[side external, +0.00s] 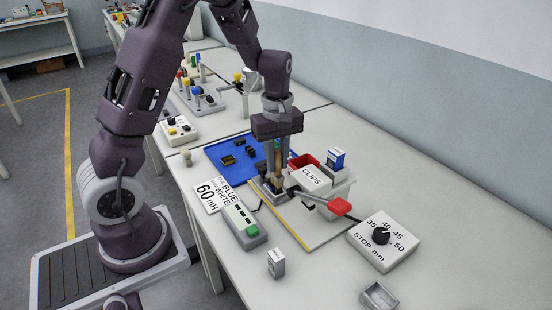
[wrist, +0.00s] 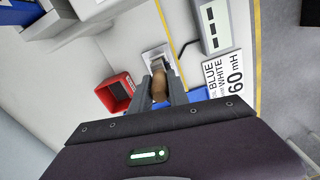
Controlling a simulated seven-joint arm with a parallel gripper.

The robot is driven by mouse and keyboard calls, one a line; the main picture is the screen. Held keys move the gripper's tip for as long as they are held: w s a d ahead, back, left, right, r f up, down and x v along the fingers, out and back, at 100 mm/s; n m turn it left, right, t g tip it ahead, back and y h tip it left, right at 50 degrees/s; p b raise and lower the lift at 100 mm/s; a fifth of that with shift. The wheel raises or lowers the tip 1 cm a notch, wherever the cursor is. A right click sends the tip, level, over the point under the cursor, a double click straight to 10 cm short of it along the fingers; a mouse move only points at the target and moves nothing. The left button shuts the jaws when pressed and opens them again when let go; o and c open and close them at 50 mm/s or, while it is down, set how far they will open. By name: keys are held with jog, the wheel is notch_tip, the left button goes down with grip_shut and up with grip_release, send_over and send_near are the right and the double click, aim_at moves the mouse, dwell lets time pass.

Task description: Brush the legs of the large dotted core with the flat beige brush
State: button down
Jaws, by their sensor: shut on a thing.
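My gripper (side external: 277,178) points straight down over a small grey fixture (side external: 264,188) on the bench. It is shut on a slim brush with a tan handle (side external: 278,162). In the wrist view the tan handle (wrist: 158,84) shows between the two fingers, with the grey fixture (wrist: 157,58) just beyond it. The bristle end is at the fixture, but I cannot tell whether it touches anything. I cannot make out the large dotted core or its legs; the fingers and brush cover much of the fixture.
A CLIPS box (side external: 314,178) and a red-tipped lever (side external: 340,206) stand close right of my gripper. A red bin (side external: 302,161) is behind. A blue mat (side external: 222,148) holds small dark parts. A grey-green device (side external: 242,222) and a 60 mH card (side external: 210,194) lie left.

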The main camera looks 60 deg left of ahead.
notch_tip(320, 180, up, 9)
jog(key=shift+r, duration=0.1)
dwell(0.4)
dwell(0.4)
jog(key=shift+a+f, duration=0.4)
jog(key=shift+f, duration=0.9)
jog(key=shift+a+f, duration=0.45)
jog(key=shift+f, duration=0.85)
jog(key=shift+a+f, duration=0.4)
jog(key=shift+f, duration=0.9)
jog(key=shift+f, duration=0.7)
jog(key=shift+d, duration=0.15)
